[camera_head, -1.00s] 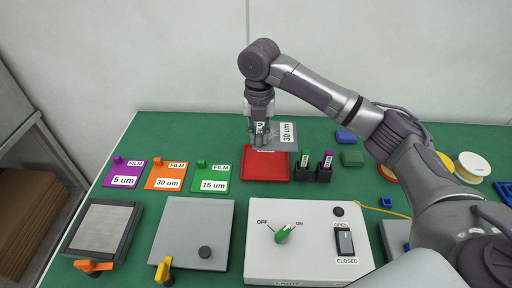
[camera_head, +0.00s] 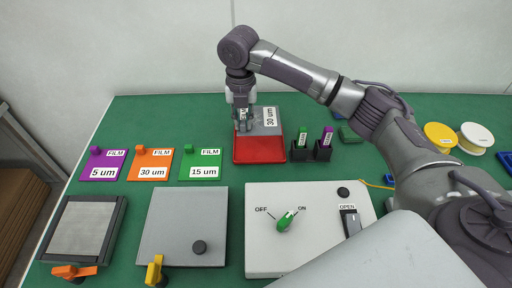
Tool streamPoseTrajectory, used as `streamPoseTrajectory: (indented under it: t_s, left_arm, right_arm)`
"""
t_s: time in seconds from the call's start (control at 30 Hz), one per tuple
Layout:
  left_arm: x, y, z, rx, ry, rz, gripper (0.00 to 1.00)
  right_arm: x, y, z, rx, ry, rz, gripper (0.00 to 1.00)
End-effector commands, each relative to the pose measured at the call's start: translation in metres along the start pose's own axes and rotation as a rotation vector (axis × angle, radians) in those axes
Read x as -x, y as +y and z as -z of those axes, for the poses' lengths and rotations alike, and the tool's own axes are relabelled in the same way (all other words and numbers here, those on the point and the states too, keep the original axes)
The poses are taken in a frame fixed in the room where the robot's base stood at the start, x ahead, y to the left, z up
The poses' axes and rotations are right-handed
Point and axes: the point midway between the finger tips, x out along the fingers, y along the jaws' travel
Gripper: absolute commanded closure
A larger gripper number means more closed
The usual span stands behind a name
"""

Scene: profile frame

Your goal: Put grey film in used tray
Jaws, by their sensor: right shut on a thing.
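The grey film (camera_head: 268,117), labelled 30 um, is at the back part of the red tray (camera_head: 259,157). The film overlaps the tray's back half, and the red front part shows bare. I cannot tell whether the film rests on the tray floor or hangs just above it. My right gripper (camera_head: 244,126) points down over the film's left side and is shut on it, partly hiding its label. My left gripper is not in view.
Purple (camera_head: 103,163), orange (camera_head: 151,163) and green (camera_head: 200,163) film plates lie left of the tray. Black holders with a green (camera_head: 302,139) and a purple piece (camera_head: 326,139) stand close to its right. A white switch box (camera_head: 305,230) and grey plates (camera_head: 183,225) are in front.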

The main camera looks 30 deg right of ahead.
Motion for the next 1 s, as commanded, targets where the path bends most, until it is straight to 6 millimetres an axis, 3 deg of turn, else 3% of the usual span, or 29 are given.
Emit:
streamPoseTrajectory:
  t_s: [0.2, 0.37, 0.6, 1.0]
  left_arm:
    - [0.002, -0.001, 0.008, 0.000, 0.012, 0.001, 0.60]
    - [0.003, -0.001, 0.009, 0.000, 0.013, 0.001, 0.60]
    - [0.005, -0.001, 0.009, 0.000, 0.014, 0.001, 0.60]
    - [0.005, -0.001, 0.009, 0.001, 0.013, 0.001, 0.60]
  right_arm:
    - [-0.036, -0.001, 0.001, -0.001, 0.002, 0.002, 1.00]
    - [-0.051, -0.001, 0.000, -0.001, 0.001, 0.001, 1.00]
    - [-0.088, -0.001, 0.001, -0.001, 0.001, 0.002, 1.00]
    - [-0.097, 0.000, 0.001, 0.000, 0.000, 0.001, 1.00]
